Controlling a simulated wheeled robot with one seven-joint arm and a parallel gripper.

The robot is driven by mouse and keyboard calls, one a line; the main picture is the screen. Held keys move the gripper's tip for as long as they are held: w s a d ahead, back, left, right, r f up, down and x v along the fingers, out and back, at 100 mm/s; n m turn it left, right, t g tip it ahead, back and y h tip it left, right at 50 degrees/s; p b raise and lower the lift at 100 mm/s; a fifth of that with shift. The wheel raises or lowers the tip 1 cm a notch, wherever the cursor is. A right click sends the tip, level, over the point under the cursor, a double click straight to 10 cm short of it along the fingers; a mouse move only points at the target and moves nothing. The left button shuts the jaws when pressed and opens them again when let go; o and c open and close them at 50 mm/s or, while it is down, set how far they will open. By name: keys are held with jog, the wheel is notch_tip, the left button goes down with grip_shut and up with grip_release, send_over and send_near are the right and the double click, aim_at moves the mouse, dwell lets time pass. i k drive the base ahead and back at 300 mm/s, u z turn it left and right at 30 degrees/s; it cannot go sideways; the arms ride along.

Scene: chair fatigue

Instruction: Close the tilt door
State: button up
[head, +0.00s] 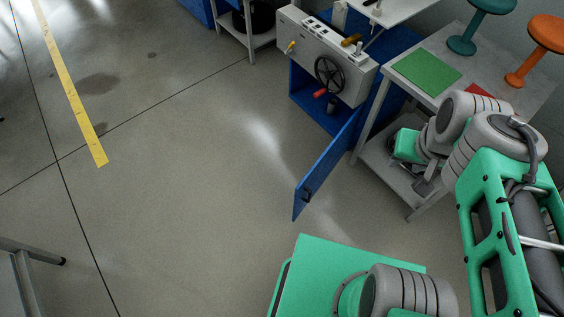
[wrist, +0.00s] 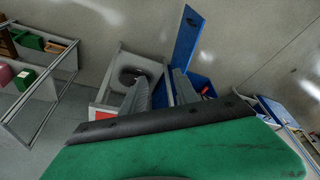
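The blue door (head: 325,168) stands wide open from the blue cabinet (head: 312,100), which sits under a grey machine with a handwheel. A small black handle (head: 306,196) is at the door's free end. In the wrist view the blue door (wrist: 187,40) rises beyond the right finger, with the blue cabinet (wrist: 203,85) beside it. My gripper (wrist: 161,75) has its two grey fingers apart with nothing held between them. In the head view my gripper (head: 425,183) is low beside the grey table, right of the door and apart from it. Its fingertips are hard to make out there.
The grey table (head: 462,50), with a green mat (head: 426,72) and teal and orange stools, stands right of the cabinet. Its legs and lower shelf are close to my arm. Open floor (head: 200,190) lies left of the door. A metal frame stands at the lower left.

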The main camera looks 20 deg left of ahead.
aim_at(308, 187)
jog(key=u, duration=0.35)
jog(key=i, duration=0.5)
jog(key=u, duration=0.95)
jog(key=k, duration=0.35)
jog(key=u, duration=0.45)
jog(key=i, duration=0.5)
jog(key=u, duration=0.05)
